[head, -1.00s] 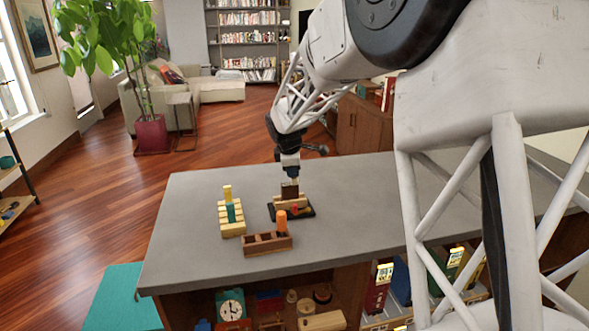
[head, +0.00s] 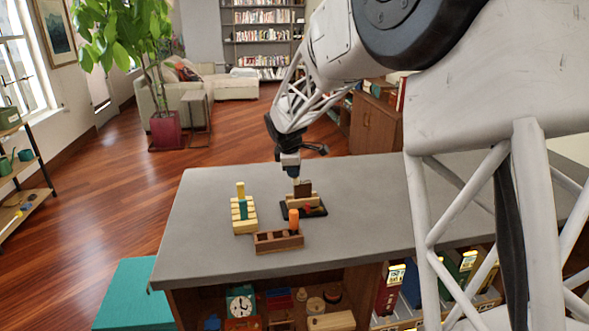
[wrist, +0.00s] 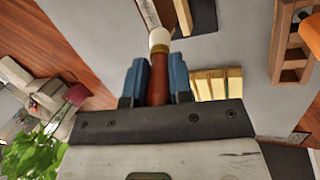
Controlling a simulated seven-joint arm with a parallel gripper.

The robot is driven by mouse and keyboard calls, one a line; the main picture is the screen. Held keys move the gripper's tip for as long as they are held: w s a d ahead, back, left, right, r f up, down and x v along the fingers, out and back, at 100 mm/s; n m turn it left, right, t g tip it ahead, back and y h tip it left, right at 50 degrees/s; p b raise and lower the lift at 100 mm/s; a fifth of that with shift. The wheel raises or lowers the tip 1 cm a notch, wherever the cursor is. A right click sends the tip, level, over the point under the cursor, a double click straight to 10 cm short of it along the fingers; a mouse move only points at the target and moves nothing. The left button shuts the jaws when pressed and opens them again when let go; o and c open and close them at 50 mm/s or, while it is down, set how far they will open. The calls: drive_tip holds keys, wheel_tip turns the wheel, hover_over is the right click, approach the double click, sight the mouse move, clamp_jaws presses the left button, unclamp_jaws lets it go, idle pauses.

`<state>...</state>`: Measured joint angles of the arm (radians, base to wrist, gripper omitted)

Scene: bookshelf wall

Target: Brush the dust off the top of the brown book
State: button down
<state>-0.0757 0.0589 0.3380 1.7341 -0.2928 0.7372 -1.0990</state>
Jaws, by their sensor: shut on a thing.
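The brown book (head: 305,188) stands upright in a light wooden holder (head: 296,200) on a black mat (head: 318,210). In the wrist view its narrow brown edge (wrist: 184,17) shows at the top. My gripper (head: 294,178) is behind the holder, just left of the book. In the wrist view my gripper's blue fingers (wrist: 159,76) are shut on the red-brown handle of a brush (wrist: 160,90). The brush's pale tip (wrist: 160,38) points towards the book's edge and looks close to it; I cannot tell if they touch. Dust on the book cannot be made out.
A slotted yellow wooden block (head: 245,222) with upright pieces stands left of the holder. A brown compartment box (head: 279,242) with an orange piece (head: 293,219) is in front. The grey top (head: 206,221) is clear at left, back and right.

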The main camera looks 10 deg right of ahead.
drive_tip(key=shift+d, duration=0.1)
drive_tip(key=shift+d+f, duration=0.1)
drive_tip(key=shift+d, duration=2.1)
drive_tip(key=shift+a, duration=0.1)
drive_tip(key=shift+w+a, duration=0.25)
drive_tip(key=shift+a, duration=0.9)
drive_tip(key=shift+w+a, duration=0.25)
drive_tip(key=shift+a, duration=0.85)
drive_tip(key=shift+d, duration=0.1)
drive_tip(key=shift+d, duration=2.25)
drive_tip(key=shift+a, duration=0.15)
